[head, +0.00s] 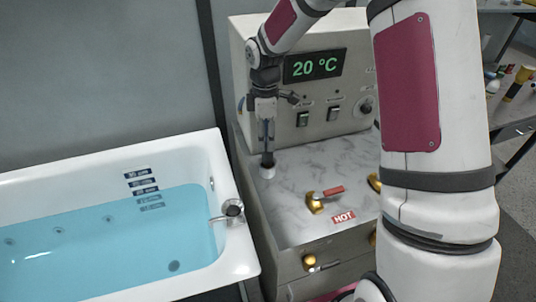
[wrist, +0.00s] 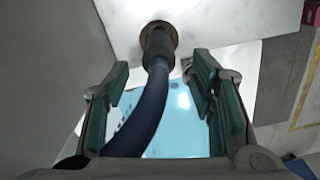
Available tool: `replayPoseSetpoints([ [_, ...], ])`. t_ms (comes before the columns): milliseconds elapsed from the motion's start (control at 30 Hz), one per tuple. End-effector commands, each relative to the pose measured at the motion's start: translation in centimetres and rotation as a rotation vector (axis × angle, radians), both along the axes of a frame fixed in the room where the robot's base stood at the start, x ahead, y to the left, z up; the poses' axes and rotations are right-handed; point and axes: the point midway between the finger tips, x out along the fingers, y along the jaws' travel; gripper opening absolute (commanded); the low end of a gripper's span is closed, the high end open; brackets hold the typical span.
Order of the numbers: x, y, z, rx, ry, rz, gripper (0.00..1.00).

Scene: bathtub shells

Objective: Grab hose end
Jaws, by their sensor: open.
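In the wrist view, a dark blue hose (wrist: 150,118) runs up between my fingers to a dark grey hose end (wrist: 158,56). That end meets a brass ring on a white surface. My gripper (wrist: 160,85) is open, with a teal-padded finger on either side of the hose and a gap visible on both sides. In the head view, my gripper (head: 266,110) points down over the left part of the marble counter. A slim dark piece (head: 267,159) stands in a white fitting below it; whether this is the hose end is hard to tell.
A bathtub (head: 238,252) with blue water and a chrome tap (head: 233,208) lies left of the counter (head: 300,215). A control box (head: 340,120) reading 20 °C rises behind.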

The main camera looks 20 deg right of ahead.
Motion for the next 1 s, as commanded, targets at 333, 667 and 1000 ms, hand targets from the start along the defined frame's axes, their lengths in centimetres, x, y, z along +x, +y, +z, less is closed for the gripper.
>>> replayPoseSetpoints([
  [333, -0.2, -0.2, -2.7, 0.0, 0.002, -0.002, 0.51],
  [667, 0.0, -0.4, -6.7, 0.0, 0.0, -0.001, 0.51],
  [1000, 0.1, -0.4, -7.0, -0.001, -0.002, -0.002, 0.37],
])
